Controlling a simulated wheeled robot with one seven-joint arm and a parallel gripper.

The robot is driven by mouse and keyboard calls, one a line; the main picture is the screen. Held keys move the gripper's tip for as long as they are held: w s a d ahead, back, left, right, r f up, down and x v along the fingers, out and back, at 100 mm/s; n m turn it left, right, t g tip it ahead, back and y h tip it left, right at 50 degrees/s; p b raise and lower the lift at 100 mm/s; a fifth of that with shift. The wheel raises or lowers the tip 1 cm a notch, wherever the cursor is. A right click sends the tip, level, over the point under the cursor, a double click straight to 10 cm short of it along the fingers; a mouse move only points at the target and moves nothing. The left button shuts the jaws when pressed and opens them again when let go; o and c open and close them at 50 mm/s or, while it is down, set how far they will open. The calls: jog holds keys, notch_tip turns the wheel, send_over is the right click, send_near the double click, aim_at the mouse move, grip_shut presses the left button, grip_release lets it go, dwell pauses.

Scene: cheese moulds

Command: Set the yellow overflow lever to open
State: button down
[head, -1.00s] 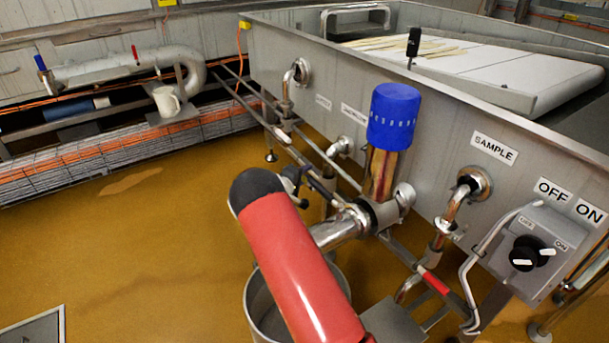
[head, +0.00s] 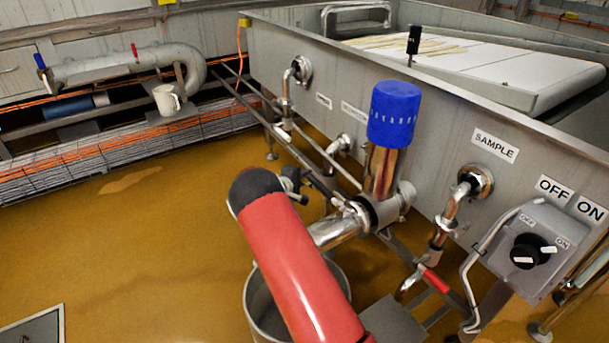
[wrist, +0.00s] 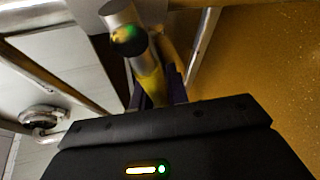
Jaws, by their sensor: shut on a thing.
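The yellow overflow lever (wrist: 150,84) shows in the wrist view as a yellow grip between my dark fingers. My gripper (wrist: 157,92) is shut on it.
The steel vat (head: 420,120) fills the right side. A blue-capped steel pipe (head: 393,115), a sample outlet (head: 472,185) and an OFF/ON switch box (head: 530,245) stand close by. A steel bucket (head: 262,310) sits below my arm.

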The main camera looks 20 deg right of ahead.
jog(key=shift+s+d+f+n+g+p, duration=0.1)
jog(key=shift+s+f+n+g+p, duration=0.1)
jog(key=shift+s+f+n+g, duration=0.45)
jog(key=shift+s+d+f+n+g+p, duration=0.1)
jog(key=shift+s+f+n+g+p, duration=0.25)
jog(key=shift+f+n+g, duration=0.65)
jog(key=shift+s+d+f+n+g+p, duration=0.1)
jog(key=shift+s+f+n+g, duration=0.4)
jog(key=shift+n, duration=0.55)
jog(key=c, duration=1.4)
grip_release()
jog(key=shift+o, duration=0.2)
jog(key=v, duration=0.7)
jog(key=shift+s+a+r, duration=0.2)
jog(key=shift+a, duration=0.1)
